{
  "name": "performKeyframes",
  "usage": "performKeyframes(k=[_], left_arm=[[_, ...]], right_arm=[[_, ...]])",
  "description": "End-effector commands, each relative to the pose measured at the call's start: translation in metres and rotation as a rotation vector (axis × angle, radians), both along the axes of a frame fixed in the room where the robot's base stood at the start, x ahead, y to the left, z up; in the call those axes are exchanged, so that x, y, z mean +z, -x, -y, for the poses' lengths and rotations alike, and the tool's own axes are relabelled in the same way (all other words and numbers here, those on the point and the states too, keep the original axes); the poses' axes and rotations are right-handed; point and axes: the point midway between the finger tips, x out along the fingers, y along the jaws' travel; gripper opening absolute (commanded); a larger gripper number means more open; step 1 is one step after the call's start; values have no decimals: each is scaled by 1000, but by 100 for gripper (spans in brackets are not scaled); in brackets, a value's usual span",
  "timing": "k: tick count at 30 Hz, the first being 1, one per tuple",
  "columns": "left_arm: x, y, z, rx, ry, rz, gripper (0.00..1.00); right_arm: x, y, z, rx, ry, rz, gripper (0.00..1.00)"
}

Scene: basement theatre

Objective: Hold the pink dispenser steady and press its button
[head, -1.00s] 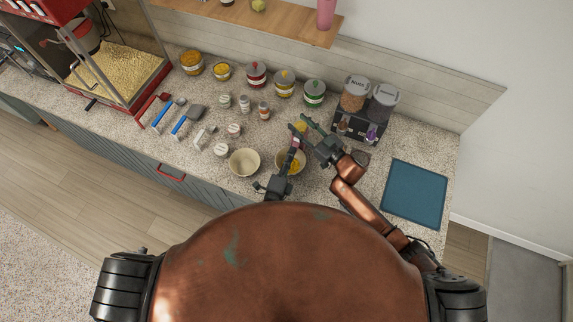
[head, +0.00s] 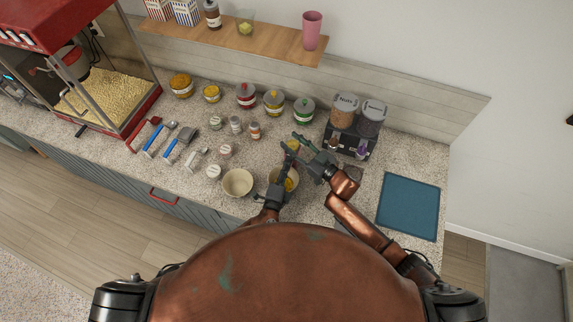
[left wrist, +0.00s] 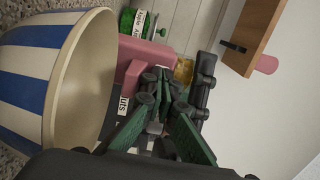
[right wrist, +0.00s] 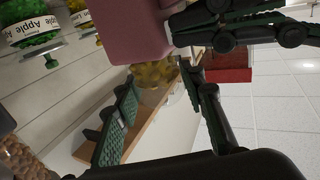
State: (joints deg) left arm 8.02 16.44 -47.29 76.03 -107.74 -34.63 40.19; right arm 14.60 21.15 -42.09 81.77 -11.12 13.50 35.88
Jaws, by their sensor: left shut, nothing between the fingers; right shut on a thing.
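The pink dispenser shows as a pink body in the left wrist view (left wrist: 148,58) and in the right wrist view (right wrist: 135,32). A clear part with yellow contents (right wrist: 155,78) is at its end. My right gripper (head: 297,143) is shut on the dispenser at this clear part, above the counter. My left gripper (head: 286,166) is shut and empty. Its fingertips (left wrist: 160,85) are right at the pink body; whether they touch it, I cannot tell. The button is hidden from view. In the head view the grippers largely cover the dispenser.
A striped bowl (left wrist: 30,85) stands just beneath the grippers, with an empty bowl (head: 238,183) to its left. A black dispenser stand (head: 350,145) is behind right. A blue mat (head: 408,206) lies at right. Jars (head: 274,101) line the wall.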

Motion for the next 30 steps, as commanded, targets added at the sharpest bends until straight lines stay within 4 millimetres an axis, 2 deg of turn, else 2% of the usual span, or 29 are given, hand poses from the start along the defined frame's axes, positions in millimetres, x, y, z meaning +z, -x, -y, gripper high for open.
performKeyframes(k=[1, 6, 11, 14, 24, 30], left_arm=[[1, -4, -3, 5, 2, 2, 0], [2, -5, -3, 7, 2, 2, 0], [2, 6, -6, 6, 3, 1, 0], [0, 23, -10, 5, 0, 1, 0], [-3, 99, -28, 1, -2, 0, 0], [-4, 127, -36, 1, -1, -1, 0]], right_arm=[[-7, 7, -5, 11, 0, -10, 7], [-6, 8, -6, 13, -4, -9, 7], [-5, 8, -7, 14, -5, -9, 7], [-5, 8, -6, 13, -5, -9, 7], [-5, 6, -5, 9, -2, -9, 7], [-5, 5, -4, 8, 0, -8, 7]])
